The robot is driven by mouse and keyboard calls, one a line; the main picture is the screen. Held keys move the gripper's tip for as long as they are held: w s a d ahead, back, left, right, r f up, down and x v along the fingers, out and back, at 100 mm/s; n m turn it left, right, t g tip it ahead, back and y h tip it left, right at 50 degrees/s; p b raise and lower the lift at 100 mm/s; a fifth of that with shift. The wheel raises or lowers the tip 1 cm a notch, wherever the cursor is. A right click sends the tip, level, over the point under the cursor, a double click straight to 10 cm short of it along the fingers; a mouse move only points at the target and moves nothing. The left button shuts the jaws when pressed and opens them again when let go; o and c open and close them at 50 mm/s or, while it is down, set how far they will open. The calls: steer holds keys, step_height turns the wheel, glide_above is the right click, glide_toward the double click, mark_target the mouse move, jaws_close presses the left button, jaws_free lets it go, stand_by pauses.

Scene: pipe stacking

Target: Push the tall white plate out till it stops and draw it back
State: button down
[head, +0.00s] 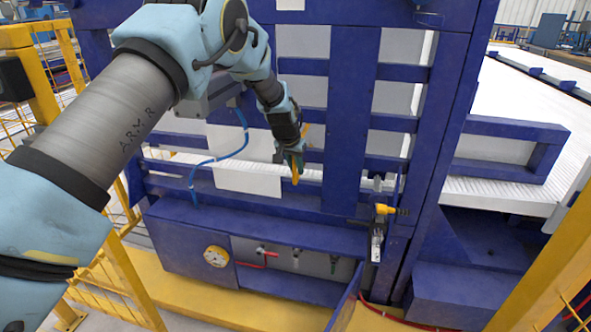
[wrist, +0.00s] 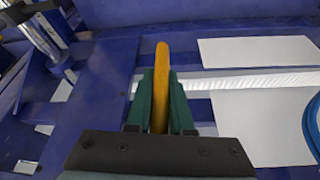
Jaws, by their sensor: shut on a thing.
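My gripper (head: 293,152) is in front of the blue frame, with its green fingers (wrist: 161,105) closed on a yellow-orange bar (wrist: 162,60). The bar's rounded end sticks out beyond the fingertips, and the bar also shows in the head view (head: 295,172). I cannot tell whether the bar is fixed to anything. White panels show behind the blue bars; a tall one stands at the right (head: 399,88). A lower white panel (head: 247,179) is left of my gripper. I cannot tell which panel is the tall white plate. In the wrist view, white surfaces (wrist: 262,125) lie right of the fingers.
A yellow-and-black fitting (head: 385,210) sits on the frame's right post. Below are a round gauge (head: 216,256) and a blue box ledge (head: 250,226). A blue hose (head: 222,157) hangs near my arm. Yellow railings (head: 115,265) stand at the left.

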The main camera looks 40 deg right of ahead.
steer(key=c, duration=0.8)
jaws_free()
steer(key=shift+r, duration=0.1)
steer(key=b+v, duration=0.2)
steer(key=v, duration=0.8)
steer(key=shift+a+r, duration=0.15)
steer(key=shift+r, duration=0.2)
